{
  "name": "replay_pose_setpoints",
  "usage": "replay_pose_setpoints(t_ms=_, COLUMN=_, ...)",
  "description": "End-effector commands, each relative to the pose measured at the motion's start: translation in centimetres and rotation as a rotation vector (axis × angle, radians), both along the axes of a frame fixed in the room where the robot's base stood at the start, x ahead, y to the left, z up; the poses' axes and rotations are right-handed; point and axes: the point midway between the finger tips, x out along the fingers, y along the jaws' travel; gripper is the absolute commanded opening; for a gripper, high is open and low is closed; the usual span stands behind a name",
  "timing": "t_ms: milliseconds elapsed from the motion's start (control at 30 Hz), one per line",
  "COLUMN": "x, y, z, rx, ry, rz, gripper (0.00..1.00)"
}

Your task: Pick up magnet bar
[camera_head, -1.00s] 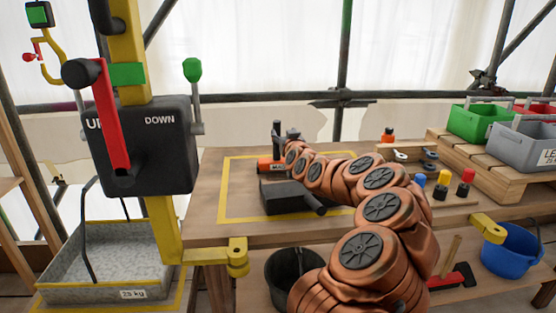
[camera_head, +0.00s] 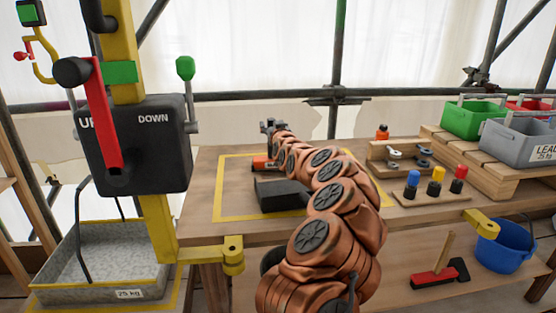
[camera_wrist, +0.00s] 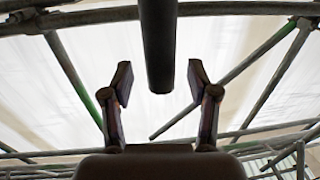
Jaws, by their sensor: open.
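I cannot tell for certain which thing is the magnet bar. A dark block (camera_head: 283,195) lies on the bench inside a yellow outline, partly hidden by my arm. An orange piece (camera_head: 262,163) shows just behind it, below my gripper and mostly covered. My gripper (camera_head: 268,127) is raised above the far part of the bench. In the wrist view my gripper (camera_wrist: 160,82) is open, with two fingers apart. A dark round bar (camera_wrist: 158,45) comes down from the top between the fingers' directions. I cannot tell whether it lies between them in depth, and nothing is clamped.
The lever box (camera_head: 137,145) on a yellow post stands at the left, above a grey tray (camera_head: 100,260). Colored pegs (camera_head: 437,180), a wooden tool rack (camera_head: 400,160) and a green bin (camera_head: 475,120) are at the right. Scaffold tubes (camera_head: 300,96) run behind the bench.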

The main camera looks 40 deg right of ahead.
Motion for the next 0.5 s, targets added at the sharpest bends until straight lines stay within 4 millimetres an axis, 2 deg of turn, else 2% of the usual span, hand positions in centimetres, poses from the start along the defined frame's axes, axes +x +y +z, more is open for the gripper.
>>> replay_pose_setpoints(t_ms=233, x=1.2, y=-0.7, z=-0.1, rx=-0.001, ry=0.004, rz=0.001, gripper=0.6)
replay_pose_setpoints(t_ms=500, x=1.5, y=-0.8, z=0.0, rx=0.001, ry=-0.001, rz=0.002, gripper=0.6)
